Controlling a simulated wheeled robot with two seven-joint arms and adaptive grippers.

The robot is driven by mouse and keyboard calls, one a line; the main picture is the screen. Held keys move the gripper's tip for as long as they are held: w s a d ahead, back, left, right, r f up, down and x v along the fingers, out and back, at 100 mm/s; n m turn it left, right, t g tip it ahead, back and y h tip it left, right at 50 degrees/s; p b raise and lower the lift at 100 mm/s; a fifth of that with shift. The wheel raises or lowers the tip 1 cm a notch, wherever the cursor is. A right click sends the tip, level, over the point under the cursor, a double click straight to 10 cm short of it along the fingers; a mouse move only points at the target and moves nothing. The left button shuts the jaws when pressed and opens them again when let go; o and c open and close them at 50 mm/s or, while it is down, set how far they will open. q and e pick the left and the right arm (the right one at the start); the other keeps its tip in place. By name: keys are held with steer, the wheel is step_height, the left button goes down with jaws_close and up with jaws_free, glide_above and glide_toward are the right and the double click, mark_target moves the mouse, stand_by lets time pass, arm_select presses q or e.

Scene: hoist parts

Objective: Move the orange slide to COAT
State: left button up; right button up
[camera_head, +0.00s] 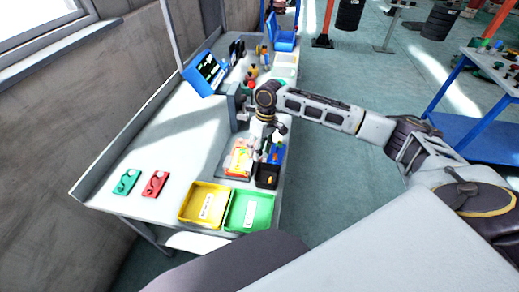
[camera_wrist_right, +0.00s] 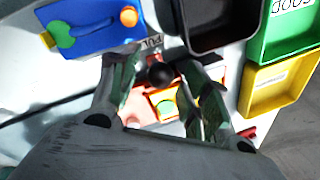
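An orange piece with a green round part (camera_wrist_right: 165,103) lies below my right gripper (camera_wrist_right: 160,78) in the right wrist view. I cannot tell whether it is the slide. A black ball knob (camera_wrist_right: 160,75) shows between the two fingers, which stand apart on either side of it. In the head view the right gripper (camera_head: 266,145) points down over an orange and white piece (camera_head: 238,161) on a grey plate. A blue plate (camera_wrist_right: 88,26) carries a green lever and an orange knob (camera_wrist_right: 128,17). I cannot read a COAT label. My left gripper is out of view.
A black bin (camera_head: 267,183) stands beside the plate. A yellow tray (camera_head: 190,218) and a green tray (camera_head: 262,221) are at the bench's near end. Green (camera_head: 127,182) and red (camera_head: 155,184) parts lie left. The bench's left middle is clear.

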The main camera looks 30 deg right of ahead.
jaws_close()
